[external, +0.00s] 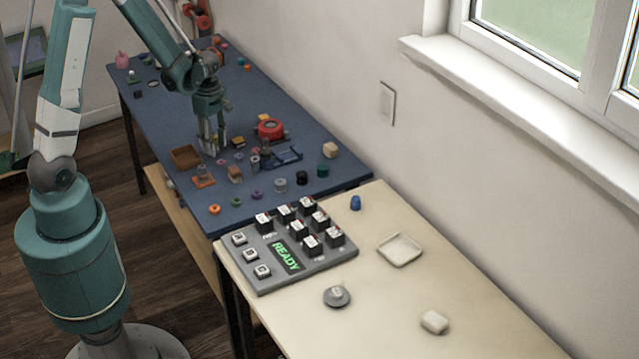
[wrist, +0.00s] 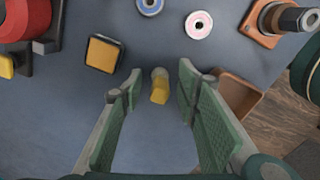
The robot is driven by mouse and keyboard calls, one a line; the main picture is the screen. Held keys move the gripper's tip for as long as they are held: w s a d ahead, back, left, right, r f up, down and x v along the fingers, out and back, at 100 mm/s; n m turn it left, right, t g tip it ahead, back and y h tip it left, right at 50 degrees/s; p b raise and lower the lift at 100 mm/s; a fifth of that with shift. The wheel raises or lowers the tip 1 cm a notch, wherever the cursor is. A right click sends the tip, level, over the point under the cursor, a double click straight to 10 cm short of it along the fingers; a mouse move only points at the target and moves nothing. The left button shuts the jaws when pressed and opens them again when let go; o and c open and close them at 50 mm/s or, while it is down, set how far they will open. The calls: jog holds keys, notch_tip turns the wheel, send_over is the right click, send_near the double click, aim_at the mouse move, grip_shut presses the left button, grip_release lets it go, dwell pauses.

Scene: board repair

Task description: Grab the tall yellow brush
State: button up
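The yellow brush (wrist: 159,94) shows in the wrist view as a small yellow piece with a greyish end, standing between the two green fingers. My gripper (wrist: 160,78) is open around it, with a visible gap on each side. In the external view my gripper (external: 213,146) points down low over the blue table, near the brown tray. I cannot pick out the brush there; the gripper may hide it.
The brown tray (wrist: 240,94) lies close to the right finger. A yellow-orange block (wrist: 102,54) and a pink-white spool (wrist: 198,25) lie ahead. A red roll (external: 270,128) stands nearby. A READY panel (external: 285,257) sits on the cream table (external: 470,285).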

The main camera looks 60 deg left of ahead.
aim_at(214, 136)
dwell(0.5)
jog(key=c, duration=1)
jog(key=shift+r, duration=0.2)
jog(key=shift+r+p, duration=1.2)
jog(key=shift+r, duration=3.65)
